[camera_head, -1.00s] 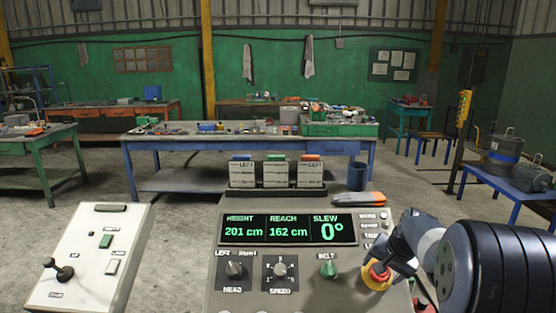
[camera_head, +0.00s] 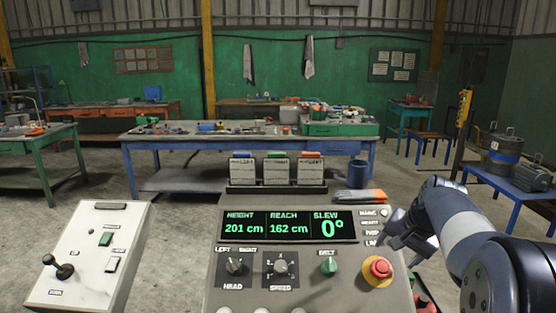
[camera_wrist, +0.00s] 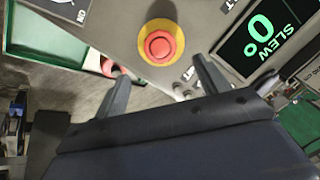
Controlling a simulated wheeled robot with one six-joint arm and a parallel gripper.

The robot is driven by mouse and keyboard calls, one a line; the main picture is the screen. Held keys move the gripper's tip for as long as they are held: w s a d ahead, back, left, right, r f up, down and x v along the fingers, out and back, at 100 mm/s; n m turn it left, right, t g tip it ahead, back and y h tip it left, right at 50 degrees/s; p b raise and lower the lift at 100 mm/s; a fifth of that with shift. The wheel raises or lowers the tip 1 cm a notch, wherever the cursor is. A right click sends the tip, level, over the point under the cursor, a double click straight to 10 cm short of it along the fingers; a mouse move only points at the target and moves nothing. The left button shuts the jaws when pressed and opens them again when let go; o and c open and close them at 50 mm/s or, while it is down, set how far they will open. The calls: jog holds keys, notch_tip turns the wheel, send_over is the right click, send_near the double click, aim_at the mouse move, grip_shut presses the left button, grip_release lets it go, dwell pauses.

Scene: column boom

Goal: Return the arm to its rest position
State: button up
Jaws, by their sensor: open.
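My arm reaches in from the right side of the head view. In the wrist view my gripper (camera_wrist: 160,88) shows two dark fingers spread apart with nothing between them. It hangs over the right edge of the grey control console (camera_head: 210,285). The red emergency button (camera_head: 378,268) on its yellow base is clear of the fingers; in the wrist view it (camera_wrist: 160,46) lies just beyond the fingertips. In the head view the gripper end (camera_head: 392,232) is small and partly hidden by my arm links.
The display (camera_head: 288,227) reads height 201 cm, reach 162 cm, slew 0°. Grey-and-orange gloves (camera_head: 361,196) lie at the console's back right. A white lever panel (camera_head: 88,256) stands at left. A blue workbench (camera_head: 150,138) stands behind. A blue table (camera_head: 510,190) holds a drum and motor at right.

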aim_at(382, 265)
jog(key=p+x, duration=0.1)
jog(key=x, duration=0.8)
jog(key=shift+w, duration=0.15)
jog(key=shift+w+n, duration=0.2)
jog(key=shift+n, duration=0.2)
jog(key=shift+s+n, duration=0.15)
jog(key=shift+n, duration=0.75)
jog(key=shift+a+n+h, duration=0.1)
jog(key=shift+n+h, duration=0.2)
jog(key=shift+n, duration=0.8)
jog(key=n, duration=0.5)
jog(key=shift+a+h, duration=0.1)
jog(key=shift+h, duration=0.3)
jog(key=v, duration=1)
jog(key=shift+r+b, duration=0.4)
jog(key=shift+b, duration=0.05)
jog(key=shift+s, duration=0.1)
